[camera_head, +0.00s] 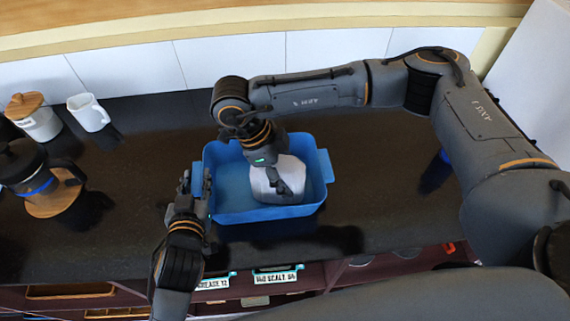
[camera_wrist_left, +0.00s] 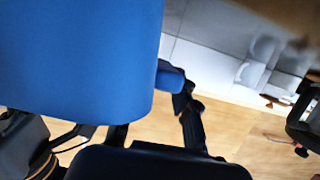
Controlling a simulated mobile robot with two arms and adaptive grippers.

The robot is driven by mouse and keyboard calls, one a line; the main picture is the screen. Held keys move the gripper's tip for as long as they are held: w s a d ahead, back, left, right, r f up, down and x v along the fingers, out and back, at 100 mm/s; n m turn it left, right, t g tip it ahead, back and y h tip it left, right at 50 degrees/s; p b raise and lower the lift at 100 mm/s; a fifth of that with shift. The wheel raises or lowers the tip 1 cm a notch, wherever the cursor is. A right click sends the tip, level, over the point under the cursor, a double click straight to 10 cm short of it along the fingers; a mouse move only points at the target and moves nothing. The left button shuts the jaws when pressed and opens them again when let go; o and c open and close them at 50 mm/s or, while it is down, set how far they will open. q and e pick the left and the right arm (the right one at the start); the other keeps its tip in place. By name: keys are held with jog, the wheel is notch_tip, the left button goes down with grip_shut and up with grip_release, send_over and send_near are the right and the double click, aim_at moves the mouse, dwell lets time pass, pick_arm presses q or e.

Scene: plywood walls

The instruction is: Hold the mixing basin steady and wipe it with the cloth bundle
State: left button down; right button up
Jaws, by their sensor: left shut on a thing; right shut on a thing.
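The blue mixing basin (camera_head: 235,190) stands on the dark counter in the head view. Its blue wall and a handle tab fill the upper left of the left wrist view (camera_wrist_left: 80,55). My left gripper (camera_head: 196,185) is shut on the basin's left handle side. Its dark fingers also show below the basin in the left wrist view (camera_wrist_left: 155,125). The white cloth bundle (camera_head: 287,180) lies inside the basin, towards its right half. My right gripper (camera_head: 275,176) reaches down into the basin from above and is shut on the bundle. Its fingertips are partly hidden against the cloth.
A French press (camera_head: 32,170) stands on a round wooden board at the left. A white jar with a wooden lid (camera_head: 35,118) and a white mug (camera_head: 88,112) stand behind it. Labelled drawers (camera_head: 272,278) run below the counter's front edge. The counter behind the basin is clear.

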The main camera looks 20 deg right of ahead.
aim_at(291, 163)
jog(key=shift+w+f, duration=0.25)
jog(key=shift+f, duration=0.3)
jog(key=shift+w+d+f, duration=0.1)
jog(key=shift+w, duration=0.25)
jog(key=shift+c, duration=0.5)
jog(key=shift+w+d, duration=0.2)
jog(key=shift+w, duration=0.95)
jog(key=shift+s+a, duration=0.15)
jog(key=shift+s, duration=0.75)
jog(key=shift+s+a, duration=0.15)
jog(key=shift+s, duration=0.7)
jog(key=shift+r, duration=4.15)
pick_arm(q)
jog(key=c, duration=1)
grip_release()
jog(key=shift+s, duration=0.1)
